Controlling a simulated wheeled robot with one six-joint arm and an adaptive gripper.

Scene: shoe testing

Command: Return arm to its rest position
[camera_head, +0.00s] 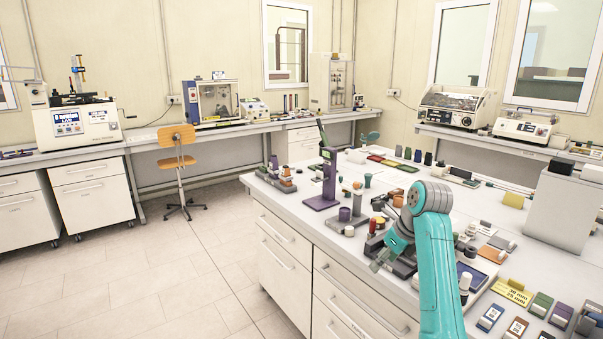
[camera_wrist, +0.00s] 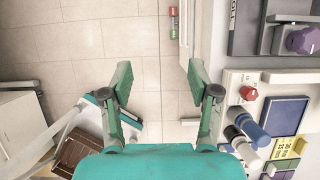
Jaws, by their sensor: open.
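My teal arm rises at the front of the head view and bends over the near edge of the island bench (camera_head: 290,205). My gripper (camera_head: 379,263) is at its lower left end, by the bench edge. In the wrist view my gripper (camera_wrist: 159,75) has its two green fingers spread wide. Nothing is between them; pale floor tiles (camera_wrist: 110,40) show there. The bench lies to the right of the fingers in that view.
The bench holds a purple stand (camera_head: 328,180), a dark blue pad (camera_wrist: 284,115), a yellow sign (camera_head: 513,292) and several small parts. A grey box (camera_head: 563,205) stands at right. An orange chair (camera_head: 177,137) stands by the back bench. The floor at left is clear.

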